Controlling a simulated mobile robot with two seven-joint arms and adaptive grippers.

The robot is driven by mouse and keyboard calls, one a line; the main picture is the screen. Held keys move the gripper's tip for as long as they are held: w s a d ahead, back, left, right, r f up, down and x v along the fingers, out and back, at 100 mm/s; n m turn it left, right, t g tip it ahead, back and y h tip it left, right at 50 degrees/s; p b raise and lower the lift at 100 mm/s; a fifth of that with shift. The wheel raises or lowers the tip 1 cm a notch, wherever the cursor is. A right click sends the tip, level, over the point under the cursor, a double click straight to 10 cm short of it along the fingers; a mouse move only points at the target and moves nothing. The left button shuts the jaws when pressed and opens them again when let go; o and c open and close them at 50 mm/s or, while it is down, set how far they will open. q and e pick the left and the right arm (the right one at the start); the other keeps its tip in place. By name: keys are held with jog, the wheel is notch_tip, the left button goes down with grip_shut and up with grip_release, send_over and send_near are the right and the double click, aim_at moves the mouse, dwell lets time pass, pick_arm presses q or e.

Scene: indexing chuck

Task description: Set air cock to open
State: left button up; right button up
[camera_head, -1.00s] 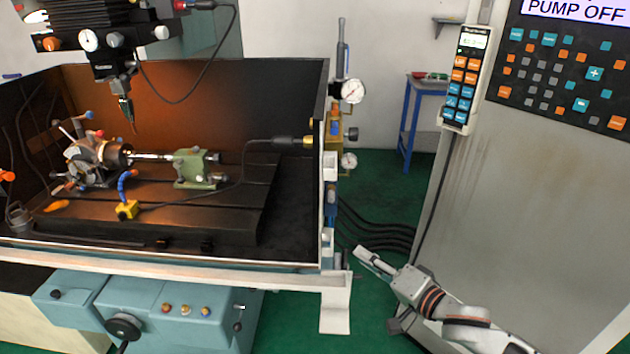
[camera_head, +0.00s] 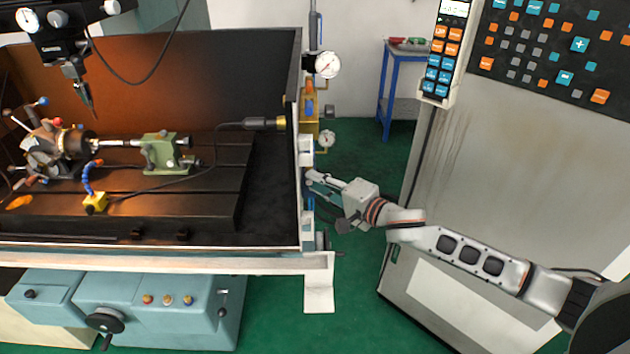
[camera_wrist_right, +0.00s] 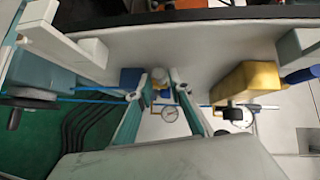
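My right gripper (camera_head: 314,182) is at the right side wall of the machine enclosure, just below a white box (camera_head: 305,150). In the right wrist view the gripper (camera_wrist_right: 160,76) is open, its two fingers spread on either side of a small pale and yellowish fitting (camera_wrist_right: 160,83). This fitting may be the air cock, but it is too small to be sure, and I cannot tell whether the fingers touch it. Its handle position is not clear. My left gripper is not in view.
A yellow block (camera_head: 309,128) and two gauges, upper (camera_head: 327,65) and lower (camera_head: 325,138), sit above the gripper on the same side. Black hoses (camera_wrist_right: 88,128) hang nearby. A grey cabinet (camera_head: 465,190) stands at right. Green floor (camera_head: 345,120) lies between.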

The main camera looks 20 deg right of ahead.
jog(key=shift+w+a, duration=0.25)
jog(key=shift+w, duration=0.2)
grip_shut()
